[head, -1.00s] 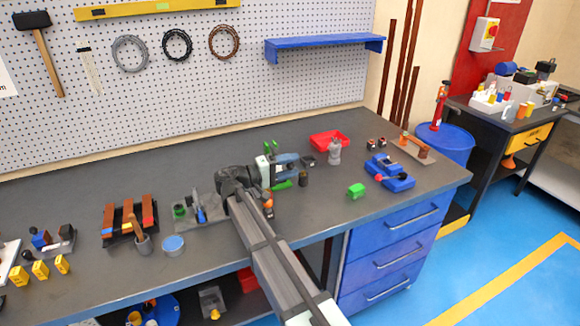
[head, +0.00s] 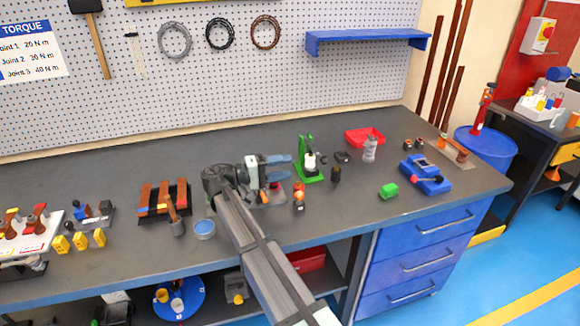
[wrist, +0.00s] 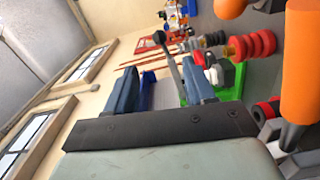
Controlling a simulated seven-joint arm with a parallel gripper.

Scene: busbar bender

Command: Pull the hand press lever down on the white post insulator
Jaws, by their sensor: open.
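The green hand press (head: 308,172) stands on the bench right of centre, and its green part (wrist: 228,97) also shows beyond my fingers in the wrist view. The white post insulator (head: 310,160) is in the press; a white piece (wrist: 222,72) shows in the wrist view. A grey rod with a round end (wrist: 172,55), which looks like the lever, shows between and beyond my fingertips in the wrist view. My gripper (head: 291,172) is left of the press, open and empty, with its fingers pointing toward it. The fingers (wrist: 162,74) appear apart from the rod.
A red ribbed insulator (wrist: 250,45) and an orange-handled object (wrist: 300,70) are close on the right in the wrist view.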

